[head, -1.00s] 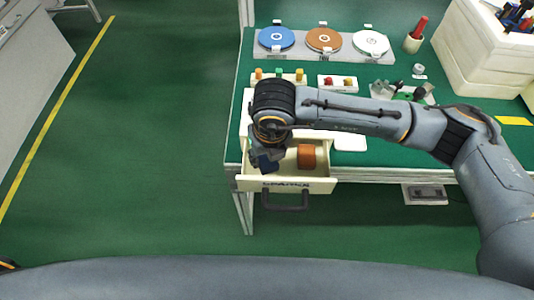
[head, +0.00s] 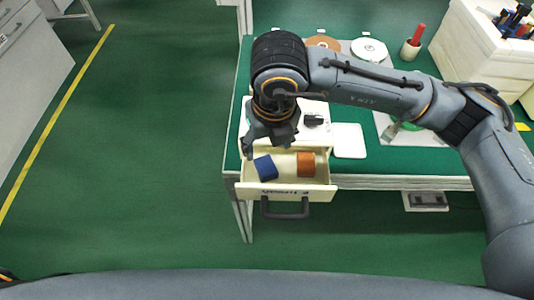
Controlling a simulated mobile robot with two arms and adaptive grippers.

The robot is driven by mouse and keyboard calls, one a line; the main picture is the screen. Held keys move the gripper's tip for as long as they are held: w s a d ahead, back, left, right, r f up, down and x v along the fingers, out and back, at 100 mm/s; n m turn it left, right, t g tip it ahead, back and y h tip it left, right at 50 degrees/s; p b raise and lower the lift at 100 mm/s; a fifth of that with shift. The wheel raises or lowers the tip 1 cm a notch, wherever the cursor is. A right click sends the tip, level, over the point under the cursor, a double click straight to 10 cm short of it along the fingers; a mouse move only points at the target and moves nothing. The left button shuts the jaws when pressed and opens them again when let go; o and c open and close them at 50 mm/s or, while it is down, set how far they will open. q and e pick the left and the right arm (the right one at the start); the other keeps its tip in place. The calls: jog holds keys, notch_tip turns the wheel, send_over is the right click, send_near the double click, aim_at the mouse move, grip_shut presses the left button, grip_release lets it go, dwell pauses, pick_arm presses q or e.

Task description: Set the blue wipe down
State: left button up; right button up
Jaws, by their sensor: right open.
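The blue wipe (head: 265,167) lies in the left part of the open cream drawer (head: 325,190), slightly tilted in its turn. An orange-brown block (head: 306,164) sits in the drawer to its right, apart from it. My right gripper (head: 264,150) is open just above and behind the blue wipe, pointing down, and holds nothing. The arm hides part of the table behind it. My left gripper does not show.
The drawer's dark handle (head: 285,213) sticks out at the front. On the green table (head: 390,162) are a white pad (head: 348,140), discs (head: 369,49), a red-handled tool in a cup (head: 412,45) and a large cream bin (head: 480,50). Floor to the left is clear.

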jog(key=shift+s+d+r, duration=0.1)
jog(key=shift+s+r, duration=0.1)
jog(key=shift+r, duration=1)
dwell(0.3)
